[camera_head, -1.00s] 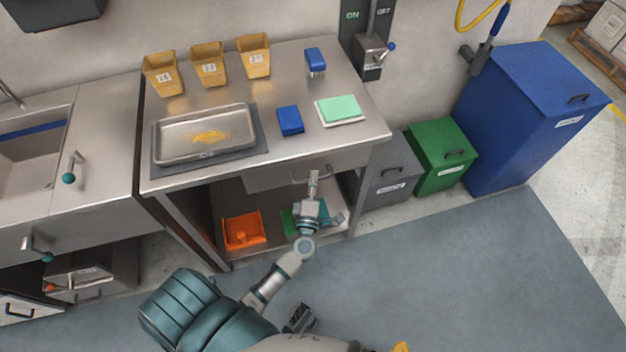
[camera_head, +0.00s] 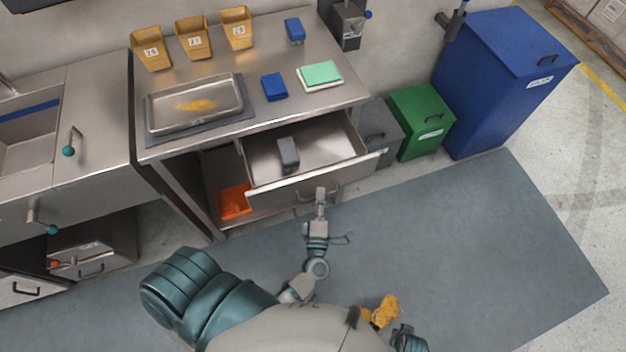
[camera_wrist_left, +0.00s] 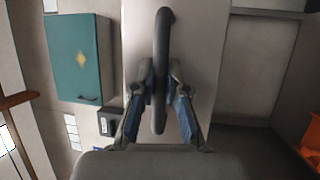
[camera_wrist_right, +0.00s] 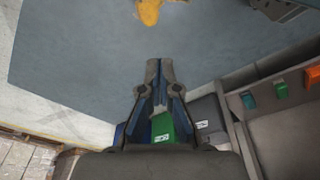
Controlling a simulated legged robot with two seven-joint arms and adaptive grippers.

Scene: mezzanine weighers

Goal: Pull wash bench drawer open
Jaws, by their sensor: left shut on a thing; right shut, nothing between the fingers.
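The drawer (camera_head: 270,193) of the steel bench that carries the metal tray stands pulled out, with its inside showing. A dark grey block (camera_head: 288,154) is inside, toward the left. My left gripper (camera_head: 320,194) is at the bar handle on the drawer front, right of its middle. In the left wrist view the left gripper (camera_wrist_left: 160,78) is shut around the dark handle (camera_wrist_left: 161,35), one finger on each side. In the right wrist view my right gripper (camera_wrist_right: 160,68) is shut and empty, above the floor. It is not clear in the head view.
A sink bench (camera_head: 95,135) adjoins on the left. A metal tray (camera_head: 195,127), blue block (camera_head: 274,87) and green-topped pad (camera_head: 321,75) lie on the worktop. An orange bin (camera_head: 235,203) sits underneath. Green (camera_head: 421,122) and blue (camera_head: 505,80) bins stand right.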

